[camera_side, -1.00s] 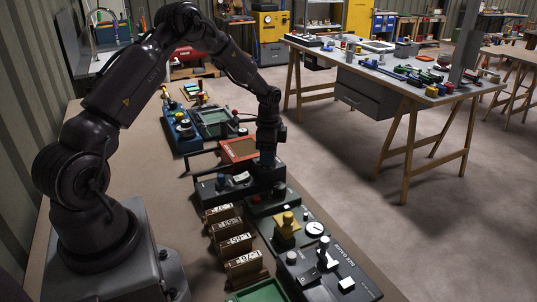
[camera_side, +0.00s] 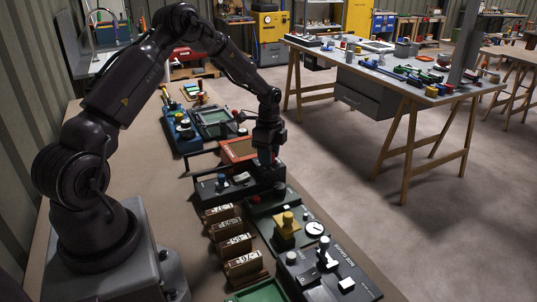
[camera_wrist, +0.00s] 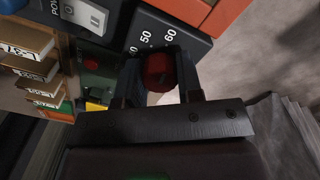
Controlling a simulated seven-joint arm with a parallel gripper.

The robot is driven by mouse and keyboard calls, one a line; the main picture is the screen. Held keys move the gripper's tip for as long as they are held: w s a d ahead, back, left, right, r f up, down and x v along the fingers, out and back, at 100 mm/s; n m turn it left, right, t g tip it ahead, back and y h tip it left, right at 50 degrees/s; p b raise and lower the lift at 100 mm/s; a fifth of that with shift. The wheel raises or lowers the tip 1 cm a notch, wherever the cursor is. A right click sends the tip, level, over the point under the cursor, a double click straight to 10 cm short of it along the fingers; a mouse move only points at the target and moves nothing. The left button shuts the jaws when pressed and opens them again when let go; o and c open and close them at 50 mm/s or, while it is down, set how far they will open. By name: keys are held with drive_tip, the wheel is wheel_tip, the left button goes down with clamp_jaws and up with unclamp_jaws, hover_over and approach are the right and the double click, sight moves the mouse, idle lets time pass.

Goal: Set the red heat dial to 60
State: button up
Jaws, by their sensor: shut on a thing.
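The red heat dial (camera_wrist: 158,72) shows in the wrist view between the two fingers of my gripper (camera_wrist: 158,78), which are shut on it. The dial belongs to the dark control box (camera_side: 212,190), whose white scale marks 50 and 60 (camera_wrist: 170,36) show just beyond the dial. I cannot make out a pointer on the dial, so its exact setting is unclear. In the side view my gripper (camera_side: 270,158) reaches down at the right end of the box. The dial is mostly hidden there by the fingers.
A white power switch (camera_wrist: 83,14) sits on the same box. A red-orange case (camera_side: 238,151) stands behind it. A green panel (camera_side: 262,202) with another red knob lies in front. Brown labelled blocks (camera_side: 240,262) stand along the left. Open floor lies to the right.

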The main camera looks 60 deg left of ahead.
drive_tip(key=shift+w, duration=0.1)
drive_tip(key=o, duration=0.9)
wheel_tip(320, 180, up, 13)
drive_tip(key=shift+r, duration=0.1)
